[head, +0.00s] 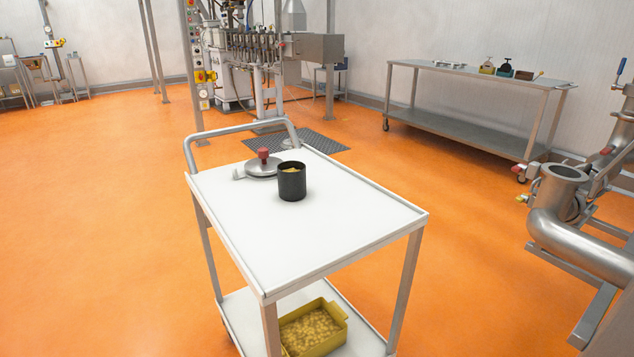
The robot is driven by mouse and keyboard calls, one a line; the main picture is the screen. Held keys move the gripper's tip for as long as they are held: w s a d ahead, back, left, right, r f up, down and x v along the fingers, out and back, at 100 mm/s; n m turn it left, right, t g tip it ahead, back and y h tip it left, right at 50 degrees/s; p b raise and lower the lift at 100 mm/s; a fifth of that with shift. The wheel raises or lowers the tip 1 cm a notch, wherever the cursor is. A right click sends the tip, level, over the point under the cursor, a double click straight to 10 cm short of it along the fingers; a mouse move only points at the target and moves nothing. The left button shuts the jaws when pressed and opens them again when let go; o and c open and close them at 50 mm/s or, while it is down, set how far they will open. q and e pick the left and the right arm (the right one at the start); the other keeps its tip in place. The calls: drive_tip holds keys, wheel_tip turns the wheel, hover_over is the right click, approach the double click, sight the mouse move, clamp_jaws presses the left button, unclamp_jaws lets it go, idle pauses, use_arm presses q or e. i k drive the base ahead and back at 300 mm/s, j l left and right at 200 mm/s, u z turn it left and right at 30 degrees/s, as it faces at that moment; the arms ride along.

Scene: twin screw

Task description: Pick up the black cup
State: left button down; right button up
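The black cup (291,184) stands upright on the white top of a cart (330,235), toward its far part. Something yellowish shows inside the cup at its rim. A round metal lid with a red knob (262,164) lies just behind and left of the cup, very close to it. Neither of my grippers shows in the head view.
The cart top is clear in front of the cup. A yellow bin (314,328) of small pale pieces sits on the lower shelf. A cart handle (240,134) rises at the back. Metal piping (575,230) stands at the right, and a steel table (475,78) behind.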

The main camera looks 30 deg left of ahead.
sight(291, 174)
drive_tip(key=u, duration=1)
drive_tip(key=z, duration=1.45)
drive_tip(key=u, duration=1.45)
drive_tip(key=i+l+u, duration=0.15)
drive_tip(key=l+u, duration=0.2)
drive_tip(key=i+l+u, duration=0.1)
drive_tip(key=l+u, duration=0.25)
drive_tip(key=l, duration=0.2)
drive_tip(key=l+u, duration=0.35)
drive_tip(key=i+l, duration=0.05)
drive_tip(key=l, duration=0.05)
